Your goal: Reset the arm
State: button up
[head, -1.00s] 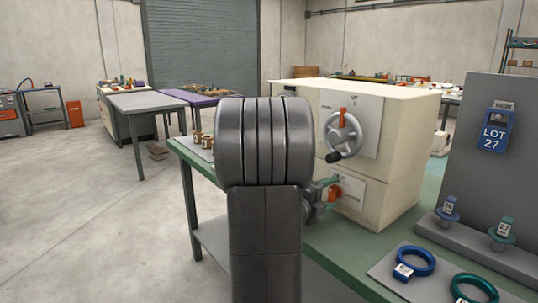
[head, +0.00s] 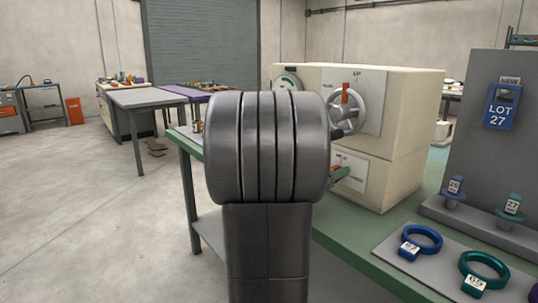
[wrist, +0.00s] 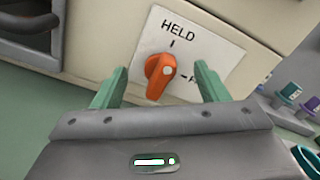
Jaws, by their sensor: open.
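My gripper (wrist: 161,70) is open, with its two green fingers apart and nothing between them that I can see it holding. In the wrist view, an orange knob (wrist: 158,78) with a white dot shows beyond the fingers on a white plate marked HELD. A second label to its right is partly hidden by a finger. Whether the fingers are clear of the knob is hard to judge. In the head view, my own arm hides most of the gripper, in front of the lower plate of the cream machine (head: 410,115).
The machine stands on a green bench (head: 355,238). A handwheel (head: 345,108) with a red-orange part sits above the lower plate. To the right are a blue ring (head: 437,245), a green ring (head: 498,268) and a grey panel with a LOT 27 sign (head: 502,107). Open floor lies left.

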jog(key=m, duration=0.5)
jog(key=shift+b, duration=0.4)
jog(key=shift+s+m, duration=0.1)
jog(key=shift+m, duration=0.2)
jog(key=shift+r, duration=0.15)
